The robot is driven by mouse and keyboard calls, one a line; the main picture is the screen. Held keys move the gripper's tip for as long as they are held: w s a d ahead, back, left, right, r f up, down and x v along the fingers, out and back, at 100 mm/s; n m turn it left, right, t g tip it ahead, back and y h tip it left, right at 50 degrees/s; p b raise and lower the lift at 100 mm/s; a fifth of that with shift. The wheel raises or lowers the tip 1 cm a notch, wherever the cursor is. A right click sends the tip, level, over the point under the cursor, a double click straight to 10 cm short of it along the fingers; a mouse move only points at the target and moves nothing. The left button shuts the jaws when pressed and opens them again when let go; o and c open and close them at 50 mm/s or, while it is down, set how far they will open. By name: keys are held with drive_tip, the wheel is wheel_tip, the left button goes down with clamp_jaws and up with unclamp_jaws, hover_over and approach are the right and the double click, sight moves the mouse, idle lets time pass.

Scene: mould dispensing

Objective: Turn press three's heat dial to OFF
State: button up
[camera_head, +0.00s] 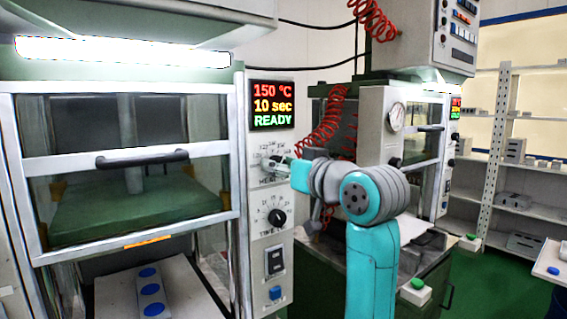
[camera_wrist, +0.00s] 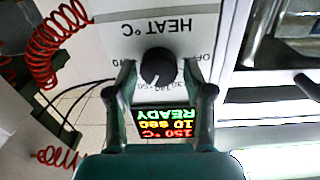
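The heat dial (camera_wrist: 158,66) is a round black knob on a pale panel, under the upside-down print "HEAT °C" in the wrist view. Its pale mark points toward the bottom of that view, on the display's side. The "OFF" print (camera_wrist: 205,58) lies to the knob's right there, partly hidden. My gripper (camera_wrist: 159,70) is open, one finger on each side of the knob, with gaps showing; I cannot tell if either touches. In the head view my gripper (camera_head: 284,164) is at the near press's panel and partly hides the dial. No press number is readable.
The display (camera_head: 272,105) above the dial reads 150 °C, 10 sec, READY. A time dial (camera_head: 277,217), a switch (camera_head: 274,261) and a blue button (camera_head: 275,293) sit below. The press door handle (camera_head: 142,158) juts out at left. A second press (camera_head: 378,130) stands at right.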

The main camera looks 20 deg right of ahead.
drive_tip(key=c, duration=0.7)
drive_tip(key=shift+o, duration=0.2)
drive_tip(key=shift+n, duration=0.5)
drive_tip(key=shift+r+n+y, duration=0.1)
drive_tip(key=shift+n+y, duration=0.4)
drive_tip(key=shift+n, duration=11.2)
